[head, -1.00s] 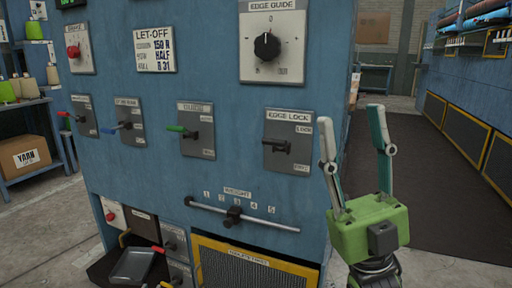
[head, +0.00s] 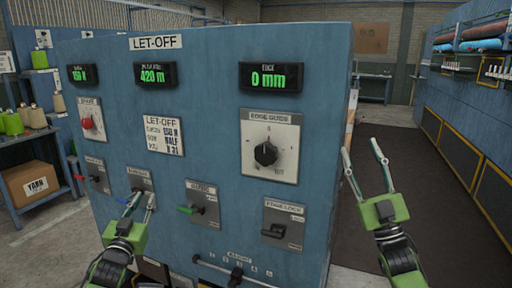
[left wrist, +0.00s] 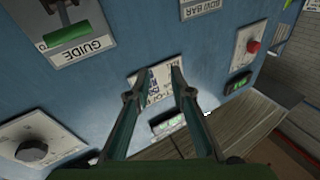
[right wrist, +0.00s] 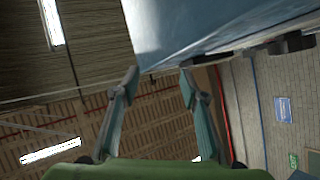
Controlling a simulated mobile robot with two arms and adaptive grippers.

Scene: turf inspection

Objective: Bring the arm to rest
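My left gripper (head: 143,198) is open and empty in front of the lower left part of the blue let-off panel (head: 215,130). My right gripper (head: 361,147) is open and empty, raised to the right of the panel. In the right wrist view nothing is between its fingers (right wrist: 157,75).
The panel carries an edge guide knob (head: 265,153), a green-handled lever (head: 189,210), an edge lock lever (head: 275,231) and a weight slider (head: 236,272). A shelf with cones and a yarn box (head: 35,184) stands left. A dark floor strip (head: 420,190) lies open on the right.

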